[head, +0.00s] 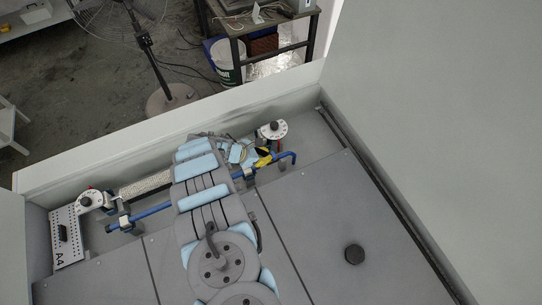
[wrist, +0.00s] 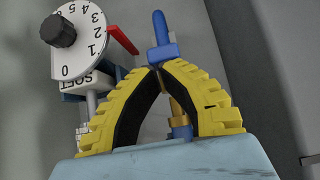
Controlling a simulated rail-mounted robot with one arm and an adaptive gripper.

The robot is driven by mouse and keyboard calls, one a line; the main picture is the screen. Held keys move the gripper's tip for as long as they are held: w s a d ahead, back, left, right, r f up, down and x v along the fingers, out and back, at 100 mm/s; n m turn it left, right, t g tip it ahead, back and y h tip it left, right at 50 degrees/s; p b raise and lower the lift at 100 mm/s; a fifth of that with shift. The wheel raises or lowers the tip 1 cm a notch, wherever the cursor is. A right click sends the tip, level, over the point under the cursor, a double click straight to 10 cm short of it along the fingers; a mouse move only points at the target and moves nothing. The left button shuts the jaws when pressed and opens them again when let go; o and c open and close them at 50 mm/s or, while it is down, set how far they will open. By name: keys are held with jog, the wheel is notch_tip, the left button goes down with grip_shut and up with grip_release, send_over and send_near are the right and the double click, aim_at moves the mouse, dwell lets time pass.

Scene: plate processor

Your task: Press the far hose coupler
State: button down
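My gripper (wrist: 158,68) has yellow ribbed fingers with black inner faces. In the wrist view its fingertips meet, with nothing visible clamped between them. A blue coupler part (wrist: 163,50) is just beyond the tips, overlapping them in the picture; I cannot tell whether they touch. A blue and brass piece (wrist: 180,125) shows through the gap between the fingers. In the head view my gripper (head: 263,158) is at the right part of the blue pipework (head: 152,212), beside its bent right end (head: 287,158). My arm hides the middle of the pipework.
A white numbered dial (wrist: 80,38) with a black knob and red pointer is left of the fingers; it also shows in the head view (head: 280,131). Another dial (head: 89,202) and a perforated A4 plate (head: 68,250) are at left. Grey panels (head: 320,225) lie in front; a wall encloses the right.

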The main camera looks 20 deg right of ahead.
jog(key=shift+a, duration=0.15)
jog(key=a, duration=0.4)
jog(key=shift+s+a+r, duration=0.15)
jog(key=shift+a+r, duration=0.1)
jog(key=shift+a, duration=0.1)
jog(key=b+v, duration=0.2)
jog(key=v, duration=0.6)
jog(key=shift+r, duration=0.2)
jog(key=shift+s+a+r, duration=0.1)
jog(key=shift+a+r, duration=0.15)
